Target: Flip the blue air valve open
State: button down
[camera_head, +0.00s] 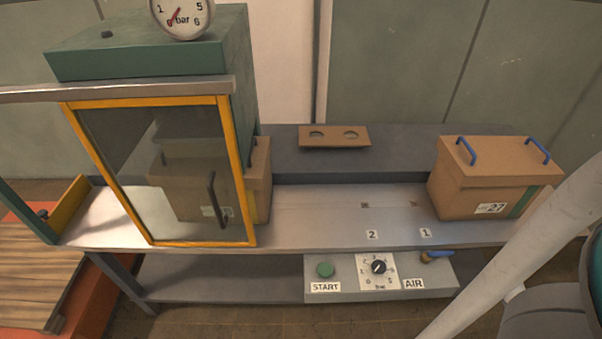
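The blue air valve (438,254) is small, with a blue lever and a brass-coloured body. My gripper is not in view.
The panel also holds a green START button (325,269) and a black dial (379,267). Above it runs a metal bench (310,220) with a brown box (485,175) at right. A yellow-framed glass door (238,180) stands at left. The gauge (182,15) needle points near zero.

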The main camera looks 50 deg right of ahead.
aim_at(426, 257)
jog(key=k+z, duration=0.4)
jog(key=k+l+z, duration=0.15)
jog(key=z, duration=0.2)
jog(key=k+l+z, duration=0.25)
jog(key=z, duration=0.15)
